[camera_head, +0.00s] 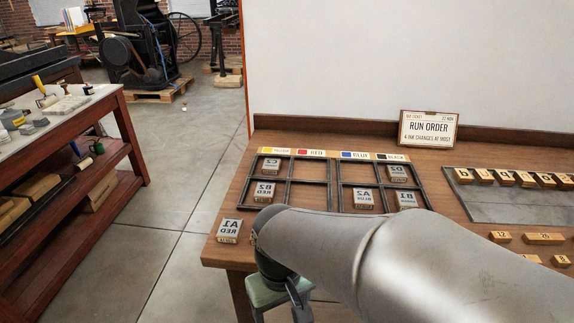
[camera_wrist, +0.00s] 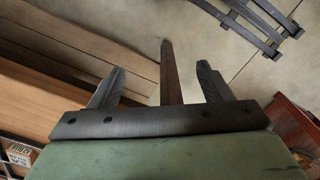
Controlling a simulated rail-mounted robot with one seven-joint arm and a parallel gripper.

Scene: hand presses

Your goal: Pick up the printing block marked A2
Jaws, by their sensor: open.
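The printing block marked A2 (camera_head: 363,198) has a pale top with mirrored lettering that reads A2 BLUE. It lies in the front row of the dark compartment tray (camera_head: 338,182), in the column under the blue label. My gripper is low at the table's front left edge in the head view, its pale green body (camera_head: 268,291) partly hidden by my arm. It is apart from the block. In the wrist view my gripper (camera_wrist: 160,80) is open and its two dark fingers have nothing between them.
Block A1 (camera_head: 229,230) lies left of the tray. Blocks B2 (camera_head: 264,191), C2 (camera_head: 271,165) and B1 (camera_head: 406,200) are in the tray. A run-order sign (camera_head: 429,129) stands behind. My forearm covers the table's front.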

